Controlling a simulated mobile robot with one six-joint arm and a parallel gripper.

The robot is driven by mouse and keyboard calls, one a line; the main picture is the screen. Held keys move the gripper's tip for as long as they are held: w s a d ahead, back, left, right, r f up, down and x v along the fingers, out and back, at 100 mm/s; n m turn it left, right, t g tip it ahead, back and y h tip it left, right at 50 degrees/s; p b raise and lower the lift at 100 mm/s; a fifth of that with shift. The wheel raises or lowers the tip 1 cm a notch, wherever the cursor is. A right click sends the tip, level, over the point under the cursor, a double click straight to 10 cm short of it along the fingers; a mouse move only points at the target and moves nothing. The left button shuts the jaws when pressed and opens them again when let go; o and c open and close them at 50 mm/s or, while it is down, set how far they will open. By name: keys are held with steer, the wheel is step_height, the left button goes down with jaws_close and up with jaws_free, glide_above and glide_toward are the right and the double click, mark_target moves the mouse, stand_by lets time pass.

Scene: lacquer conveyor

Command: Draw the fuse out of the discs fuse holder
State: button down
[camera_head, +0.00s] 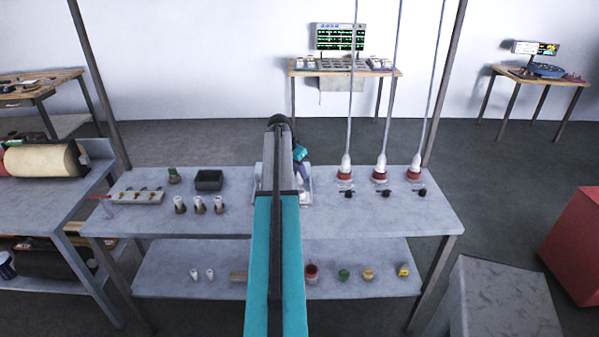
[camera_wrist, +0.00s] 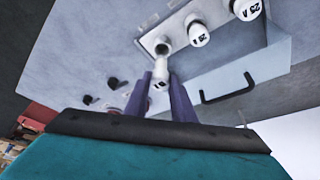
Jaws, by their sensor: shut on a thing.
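In the wrist view, the two purple fingers of my gripper (camera_wrist: 160,80) are shut on a white fuse (camera_wrist: 161,70). The fuse lies in line with a small round seat (camera_wrist: 162,47) at the end of the row on a pale panel. I cannot tell whether it still sits in that seat. Two larger white caps marked 25 A, one nearer (camera_wrist: 198,35) and one farther (camera_wrist: 246,9), stand beside it. No label for the discs holder is readable. In the head view, my arm hides most of the gripper (camera_head: 299,168) and the panel (camera_head: 308,183).
A black handle (camera_wrist: 228,88) sits on the panel's box. In the head view, the bench (camera_head: 335,222) carries several white-capped pieces (camera_head: 199,205), a dark open box (camera_head: 208,180) and a block with levers (camera_head: 137,193) on the left.

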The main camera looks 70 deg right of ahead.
steer(key=shift+r+p, duration=0.6)
steer(key=shift+r, duration=0.9)
